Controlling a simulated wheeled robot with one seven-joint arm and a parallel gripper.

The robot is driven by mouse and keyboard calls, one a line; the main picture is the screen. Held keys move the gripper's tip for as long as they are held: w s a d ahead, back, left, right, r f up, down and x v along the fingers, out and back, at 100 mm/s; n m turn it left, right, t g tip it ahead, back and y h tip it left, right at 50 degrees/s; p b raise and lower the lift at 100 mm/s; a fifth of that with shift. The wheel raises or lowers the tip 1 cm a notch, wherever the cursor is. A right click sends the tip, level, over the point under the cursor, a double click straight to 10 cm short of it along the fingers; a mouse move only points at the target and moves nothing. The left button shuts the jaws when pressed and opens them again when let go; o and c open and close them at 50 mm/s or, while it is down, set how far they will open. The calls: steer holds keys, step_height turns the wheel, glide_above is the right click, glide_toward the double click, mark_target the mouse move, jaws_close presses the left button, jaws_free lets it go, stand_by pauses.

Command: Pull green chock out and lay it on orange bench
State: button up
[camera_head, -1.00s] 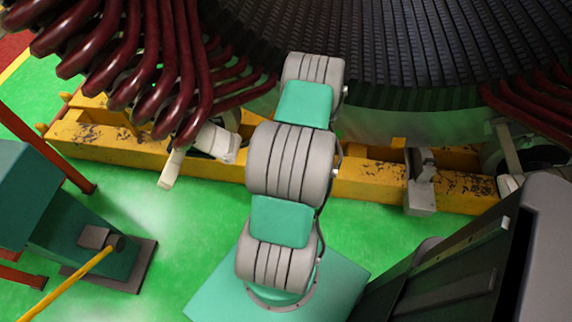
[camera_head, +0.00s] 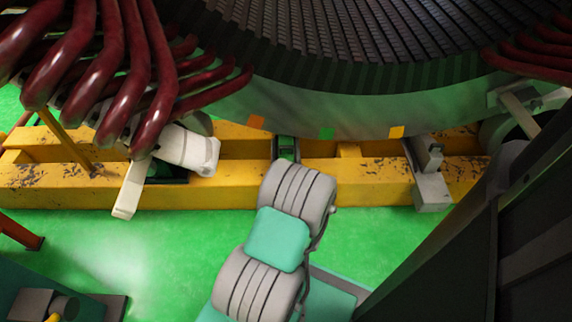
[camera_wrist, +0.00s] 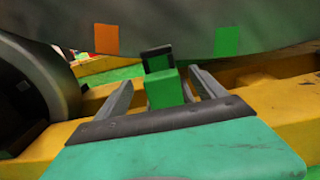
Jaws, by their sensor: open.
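The green chock (camera_wrist: 163,88) with a black frame-like top stands ahead of my gripper (camera_wrist: 161,75) in the wrist view. My gripper is open, with one grey finger to each side of the chock and visible gaps between. I cannot tell how deep the chock lies between the fingers. In the head view, a small dark green piece (camera_head: 287,148) shows at the yellow beam just beyond my arm. My arm hides the fingers there.
A yellow beam (camera_head: 225,190) runs below the large stator (camera_head: 330,105). Orange, green and yellow marks sit on its lower rim. Dark red winding bars (camera_head: 95,80) hang at the left. A grey bracket (camera_head: 428,175) stands on the beam at the right.

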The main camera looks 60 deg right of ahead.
mark_target(286, 155)
steer(key=shift+b+x, duration=1.55)
steer(key=shift+x, duration=2.25)
steer(key=shift+c, duration=0.2)
jaws_close()
